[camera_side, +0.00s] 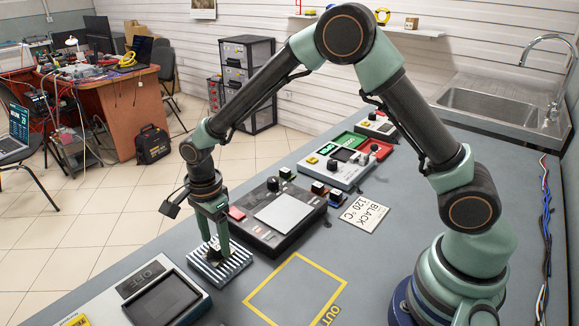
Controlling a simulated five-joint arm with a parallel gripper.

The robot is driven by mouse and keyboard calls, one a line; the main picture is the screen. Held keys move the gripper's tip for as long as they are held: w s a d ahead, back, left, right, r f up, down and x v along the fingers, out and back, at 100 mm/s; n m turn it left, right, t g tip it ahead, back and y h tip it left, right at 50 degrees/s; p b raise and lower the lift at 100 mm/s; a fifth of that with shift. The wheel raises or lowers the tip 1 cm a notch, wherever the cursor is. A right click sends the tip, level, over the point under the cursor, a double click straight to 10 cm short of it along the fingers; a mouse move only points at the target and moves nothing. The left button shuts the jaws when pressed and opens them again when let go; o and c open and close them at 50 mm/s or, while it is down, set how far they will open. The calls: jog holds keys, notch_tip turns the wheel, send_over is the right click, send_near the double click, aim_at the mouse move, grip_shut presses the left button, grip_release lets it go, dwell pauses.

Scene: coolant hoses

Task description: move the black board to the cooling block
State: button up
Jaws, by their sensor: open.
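My gripper (219,252) points down with its green fingers low over a silver finned block (238,264), which appears to be the cooling block. The jaws are open. The fingers cover part of the block, and something dark shows around their tips. I cannot tell whether that is the black board or shadow. No other thing in view is clearly the black board. A white card reading "BLACK 120 °C" (367,213) lies on the bench to the right.
A dark hot plate unit (287,212) stands just right of the finned block, with small dark-knobbed pieces behind it. A unit marked "OFF" (157,298) is at front left. A yellow "OUT" outline (283,265) encloses clear bench.

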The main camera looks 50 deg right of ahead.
aim_at(216, 245)
notch_tip(216, 245, up, 11)
jog(key=s+d+r+n+t, duration=0.2)
jog(key=s+d+r+n, duration=0.2)
jog(key=s+d+n, duration=0.3)
jog(key=s+d+r+n+t, duration=0.3)
jog(key=s+d+r+n, duration=0.2)
jog(key=n, duration=0.6)
jog(key=shift+s+d+r+t, duration=0.15)
jog(key=shift+s+d+t, duration=0.15)
jog(key=shift+s+d, duration=1)
